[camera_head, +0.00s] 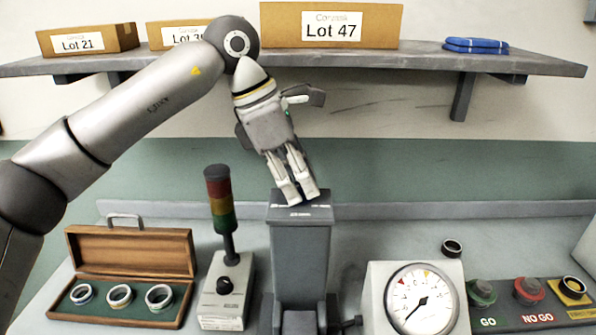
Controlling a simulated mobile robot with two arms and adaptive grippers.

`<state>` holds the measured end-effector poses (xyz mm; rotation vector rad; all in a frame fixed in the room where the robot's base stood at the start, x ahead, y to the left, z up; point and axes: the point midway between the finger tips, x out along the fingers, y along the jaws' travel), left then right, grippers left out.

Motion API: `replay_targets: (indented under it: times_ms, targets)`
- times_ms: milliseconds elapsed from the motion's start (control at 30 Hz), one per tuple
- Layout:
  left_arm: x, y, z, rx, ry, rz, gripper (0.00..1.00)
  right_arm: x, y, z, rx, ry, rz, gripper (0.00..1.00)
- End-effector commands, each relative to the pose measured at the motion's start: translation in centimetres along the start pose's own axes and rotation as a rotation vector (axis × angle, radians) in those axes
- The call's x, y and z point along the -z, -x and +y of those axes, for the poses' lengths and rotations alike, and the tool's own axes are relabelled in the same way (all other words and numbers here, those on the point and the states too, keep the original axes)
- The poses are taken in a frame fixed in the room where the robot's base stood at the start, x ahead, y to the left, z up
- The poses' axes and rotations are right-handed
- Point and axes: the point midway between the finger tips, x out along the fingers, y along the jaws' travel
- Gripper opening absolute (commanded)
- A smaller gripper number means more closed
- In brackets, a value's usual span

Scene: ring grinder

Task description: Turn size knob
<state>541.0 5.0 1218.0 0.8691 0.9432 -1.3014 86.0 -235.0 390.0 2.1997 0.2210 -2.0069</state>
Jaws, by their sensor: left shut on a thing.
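My left gripper (305,198) points down onto the top of the grey grinder column (302,240). Its two fingers are close together and shut on the size knob, which the fingertips hide almost wholly. The column top carries small white markings beside the fingertips, too small to read. The round dial gauge (422,298) stands to the right of the column, with its needle pointing to the lower left. My right gripper is not in view.
A signal tower (220,200) on a grey box stands left of the column. A wooden case (135,250) holds rings at the left. GO and NO GO stations (525,305) lie right, with a loose dark ring (452,248) behind. A shelf (400,62) with boxes hangs above.

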Motion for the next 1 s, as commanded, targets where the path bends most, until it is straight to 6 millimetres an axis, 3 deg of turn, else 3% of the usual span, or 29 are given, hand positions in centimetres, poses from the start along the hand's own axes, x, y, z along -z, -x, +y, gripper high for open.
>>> replay_targets:
  times_ms: [600,633,767,800,1000]
  targets:
    - [-0.03,0.15,0.10,0.014,-0.042,-0.002,0.04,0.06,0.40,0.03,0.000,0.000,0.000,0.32]
    - [-0.03,0.15,0.10,0.014,-0.042,-0.002,0.29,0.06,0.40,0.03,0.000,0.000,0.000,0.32]
    - [-0.03,0.12,0.09,0.014,-0.042,-0.001,0.46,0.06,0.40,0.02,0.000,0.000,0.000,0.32]
    - [-0.02,0.11,0.08,0.014,-0.042,-0.001,0.50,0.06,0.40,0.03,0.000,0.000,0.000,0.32]
    - [-0.01,0.05,0.05,0.016,-0.041,0.000,0.50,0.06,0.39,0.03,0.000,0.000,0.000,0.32]
